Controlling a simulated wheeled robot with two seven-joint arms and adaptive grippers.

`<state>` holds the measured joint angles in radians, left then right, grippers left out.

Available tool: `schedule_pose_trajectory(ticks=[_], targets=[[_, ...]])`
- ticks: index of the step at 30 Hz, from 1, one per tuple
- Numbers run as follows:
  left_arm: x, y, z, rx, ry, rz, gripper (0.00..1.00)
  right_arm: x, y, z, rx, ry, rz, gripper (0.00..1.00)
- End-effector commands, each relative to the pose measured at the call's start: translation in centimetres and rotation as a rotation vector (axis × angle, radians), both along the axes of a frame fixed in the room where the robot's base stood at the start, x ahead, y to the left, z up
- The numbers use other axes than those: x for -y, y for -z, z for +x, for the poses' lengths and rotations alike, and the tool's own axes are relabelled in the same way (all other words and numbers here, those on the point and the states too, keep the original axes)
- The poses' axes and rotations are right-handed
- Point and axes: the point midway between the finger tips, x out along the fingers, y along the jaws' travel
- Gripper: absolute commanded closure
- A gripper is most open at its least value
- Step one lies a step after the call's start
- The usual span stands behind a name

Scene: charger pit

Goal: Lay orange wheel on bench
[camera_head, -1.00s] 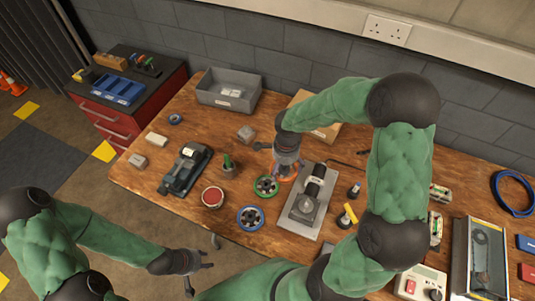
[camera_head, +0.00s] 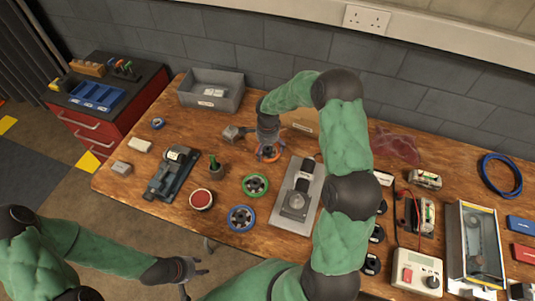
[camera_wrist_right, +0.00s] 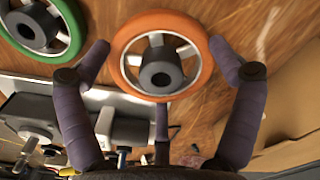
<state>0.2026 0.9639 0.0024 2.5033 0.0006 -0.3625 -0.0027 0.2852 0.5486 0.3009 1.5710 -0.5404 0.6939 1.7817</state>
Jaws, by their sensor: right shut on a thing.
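The orange wheel (camera_head: 268,153) is near the back middle of the wooden bench (camera_head: 235,142). My right gripper (camera_head: 267,146) reaches down onto it from above and partly hides it in the head view. In the right wrist view the orange wheel (camera_wrist_right: 128,75) lies face-on between the fingers of the right gripper (camera_wrist_right: 160,50), with its grey hub and spokes showing. The gripper is shut on its rim. I cannot tell whether the wheel touches the bench. My left gripper (camera_head: 195,269) is open and empty, off the bench's front edge.
A green wheel (camera_head: 255,175) and a blue wheel (camera_head: 229,218) lie in front of the orange one. A grey plate device (camera_head: 283,215) stands to the right. A grey bin (camera_head: 212,103) and a cardboard box (camera_head: 300,117) are behind. Bare wood shows left of the orange wheel.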

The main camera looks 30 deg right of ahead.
Motion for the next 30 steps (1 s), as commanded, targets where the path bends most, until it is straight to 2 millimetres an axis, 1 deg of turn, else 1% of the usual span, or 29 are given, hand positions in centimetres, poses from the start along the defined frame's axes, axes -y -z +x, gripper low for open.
schedule_pose_trajectory(ticks=[2,6,8,16,20,21,22,30], targets=[[0.0,0.2,0.0,0.000,0.000,0.000,0.60,0.2,0.7,0.4,-0.001,0.000,0.000,0.49],[0.0,1.0,0.0,0.000,0.000,0.000,0.60,0.1,2.8,0.2,-0.004,0.000,0.001,0.49],[0.0,1.2,0.0,0.000,0.000,0.000,0.60,0.1,3.4,0.3,-0.002,0.000,0.000,0.49],[0.0,1.1,0.0,0.000,0.000,0.000,0.60,0.1,3.4,0.3,0.001,0.000,0.000,0.49],[0.0,1.5,0.0,0.000,0.000,0.000,0.60,0.1,3.8,0.3,0.000,0.000,0.000,0.49],[0.0,1.5,0.0,0.000,0.000,0.000,0.60,0.1,3.9,0.3,-0.001,0.000,0.000,0.05],[0.0,1.4,0.0,0.000,0.000,0.000,0.60,0.1,3.8,0.3,-0.001,0.000,0.000,0.00],[0.0,1.4,0.0,0.000,0.000,0.000,0.60,0.1,3.7,0.3,-0.001,0.000,0.000,0.00]])
